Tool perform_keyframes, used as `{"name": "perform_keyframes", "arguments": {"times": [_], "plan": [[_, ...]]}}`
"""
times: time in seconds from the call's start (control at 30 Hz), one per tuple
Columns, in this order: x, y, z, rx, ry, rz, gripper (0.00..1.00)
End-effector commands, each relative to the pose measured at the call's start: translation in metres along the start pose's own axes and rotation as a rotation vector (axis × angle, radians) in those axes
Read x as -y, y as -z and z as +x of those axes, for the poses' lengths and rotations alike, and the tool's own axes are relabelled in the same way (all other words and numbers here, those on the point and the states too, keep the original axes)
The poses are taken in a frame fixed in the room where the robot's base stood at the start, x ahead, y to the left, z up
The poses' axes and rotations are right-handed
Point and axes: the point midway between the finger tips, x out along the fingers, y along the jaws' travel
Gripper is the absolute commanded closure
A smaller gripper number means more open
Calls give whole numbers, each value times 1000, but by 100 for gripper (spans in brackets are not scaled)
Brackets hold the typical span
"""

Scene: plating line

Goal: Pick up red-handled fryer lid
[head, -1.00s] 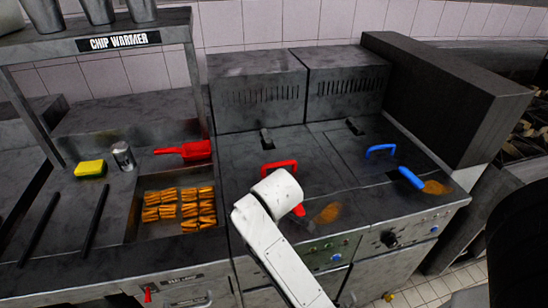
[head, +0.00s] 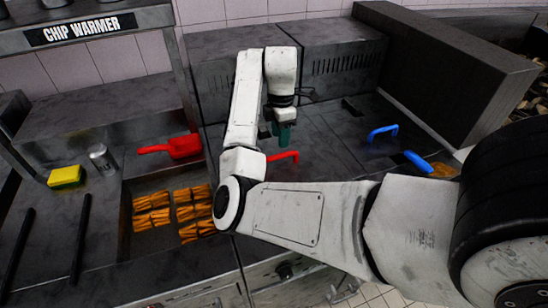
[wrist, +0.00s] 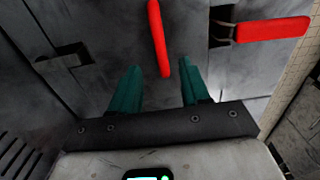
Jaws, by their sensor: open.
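The fryer lid is a dark grey panel with a red bar handle (head: 284,156), set in the fryer top left of the blue-handled one. In the wrist view its red handle (wrist: 159,38) stands ahead of my gripper, its near end lined up between the fingertips. My gripper (head: 283,134) points down above the lid, just behind the handle in the head view. Its teal fingers (wrist: 162,66) are apart with nothing held. I cannot tell how high above the handle they are. My arm hides part of the lid.
A red basket handle (wrist: 270,30) lies right of the lid handle in the wrist view. A blue lid handle (head: 383,131) and blue basket handle (head: 418,161) are to the right. A red scoop (head: 178,147), yellow sponge (head: 65,177) and metal can (head: 102,158) sit left, by the chips.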

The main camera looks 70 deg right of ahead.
Motion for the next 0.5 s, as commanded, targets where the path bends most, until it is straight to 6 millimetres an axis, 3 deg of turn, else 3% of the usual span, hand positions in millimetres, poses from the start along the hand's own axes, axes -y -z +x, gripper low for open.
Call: {"name": "perform_keyframes", "arguments": {"times": [0.03,0.13,0.5], "plan": [[1,-1,14,3,4,-1,54],[1,-1,29,4,2,0,54],[0,-1,54,4,0,1,54]]}}
